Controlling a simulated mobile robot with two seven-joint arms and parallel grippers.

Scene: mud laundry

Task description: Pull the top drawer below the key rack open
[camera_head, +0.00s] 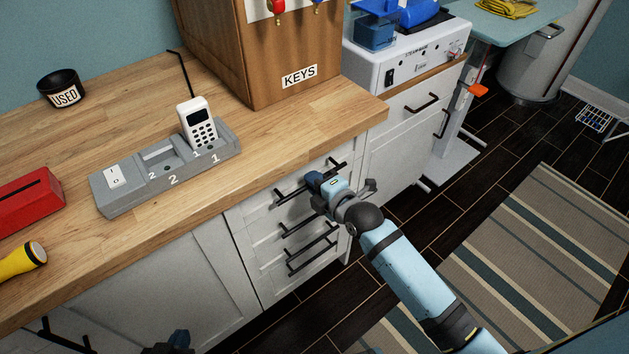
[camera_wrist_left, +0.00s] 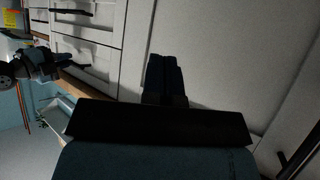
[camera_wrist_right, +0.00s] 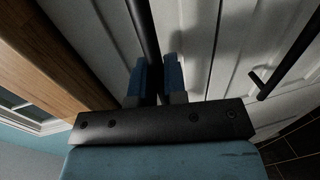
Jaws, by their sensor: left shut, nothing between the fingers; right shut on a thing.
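The key rack (camera_head: 243,50) is a wooden box with a KEYS label on the counter. Below it is a white stack of drawers with black bar handles. The top drawer (camera_head: 262,209) sits just under the counter edge and looks flush. My right gripper (camera_head: 312,182) is shut on the top drawer's handle (camera_head: 284,195); in the right wrist view the handle bar (camera_wrist_right: 144,35) runs between the fingers (camera_wrist_right: 157,78). My left gripper (camera_head: 178,338) shows at the bottom edge of the head view. In the left wrist view its fingers (camera_wrist_left: 164,75) are together and empty, before a white cabinet front.
Lower drawer handles (camera_head: 312,250) lie just beneath my right gripper. The floor before the drawers is clear, with a striped rug (camera_head: 540,250).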

